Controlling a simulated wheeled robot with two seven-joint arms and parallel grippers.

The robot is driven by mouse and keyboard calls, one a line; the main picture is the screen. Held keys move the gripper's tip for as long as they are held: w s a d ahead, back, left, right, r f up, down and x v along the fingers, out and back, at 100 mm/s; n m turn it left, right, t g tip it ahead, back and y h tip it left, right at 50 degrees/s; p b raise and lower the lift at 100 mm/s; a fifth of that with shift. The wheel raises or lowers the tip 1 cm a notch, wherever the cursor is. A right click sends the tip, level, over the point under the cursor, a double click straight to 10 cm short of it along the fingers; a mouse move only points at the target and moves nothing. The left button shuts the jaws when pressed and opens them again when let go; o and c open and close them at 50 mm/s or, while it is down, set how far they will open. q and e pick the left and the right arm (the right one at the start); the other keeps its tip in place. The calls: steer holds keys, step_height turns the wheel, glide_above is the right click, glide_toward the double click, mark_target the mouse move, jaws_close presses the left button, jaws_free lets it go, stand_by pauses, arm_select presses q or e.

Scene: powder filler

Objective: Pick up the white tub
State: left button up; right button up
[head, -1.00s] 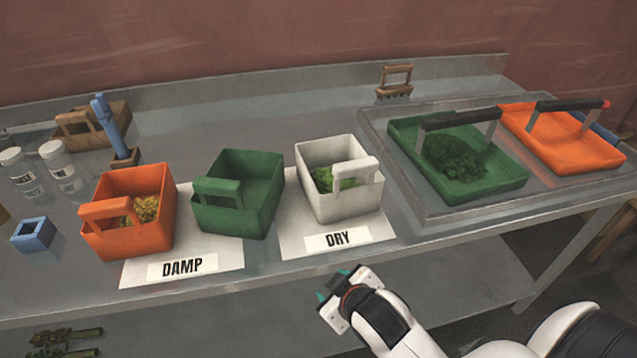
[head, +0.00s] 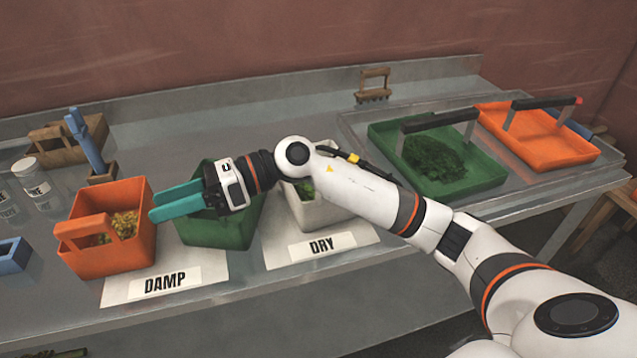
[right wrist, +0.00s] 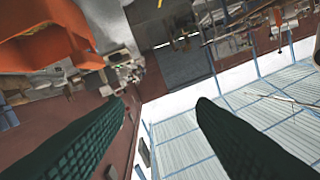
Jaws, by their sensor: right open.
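The white tub (head: 325,213) stands on the DRY card in the head view, with green leafy stuff inside. My right forearm crosses in front of it and hides its handle and much of its top. My right gripper (head: 178,201) is open and empty, with teal fingers pointing left above the green tub (head: 222,229) and near the orange tub's right side. The white tub is behind the gripper, to the right, and apart from its fingers. In the right wrist view the two dark green fingers (right wrist: 160,115) are spread with nothing between them. My left gripper is not in view.
The orange tub (head: 108,250) with yellowish bits stands at left, partly on the DAMP card (head: 165,282). A green tray (head: 450,182) and an orange tray (head: 550,150) lie at right. A blue tool (head: 85,142) stands upright at left.

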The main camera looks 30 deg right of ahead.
steer(key=w+d+f+n+h, duration=0.2)
steer(key=d+h, duration=0.4)
steer(key=d, duration=0.4)
steer(key=w+d+f+n+h, duration=0.1)
steer(key=w+d+n+h, duration=0.2)
steer(key=d+h, duration=0.55)
steer(key=d+r, duration=0.1)
steer(key=d, duration=0.2)
steer(key=d+r+h, duration=0.1)
steer(key=d, duration=0.3)
steer(key=s+d+r+m+g+h, duration=0.1)
steer(key=d, duration=0.3)
steer(key=shift+d+r, duration=0.25)
steer(key=shift+r, duration=0.05)
steer(key=shift+s+d+f+h, duration=0.15)
steer(key=shift+d+h, duration=0.2)
step_height(320, 180, down, 6)
steer(key=shift+r+p, duration=0.1)
steer(key=shift+p, duration=0.6)
steer(key=f, duration=0.1)
steer(key=f+p, duration=0.1)
steer(key=f, duration=0.1)
steer(key=f+p, duration=0.1)
steer(key=f, duration=0.1)
steer(key=shift+s+d, duration=0.2)
steer(key=shift+s, duration=0.15)
steer(key=shift+f, duration=0.35)
steer(key=shift+c, duration=0.3)
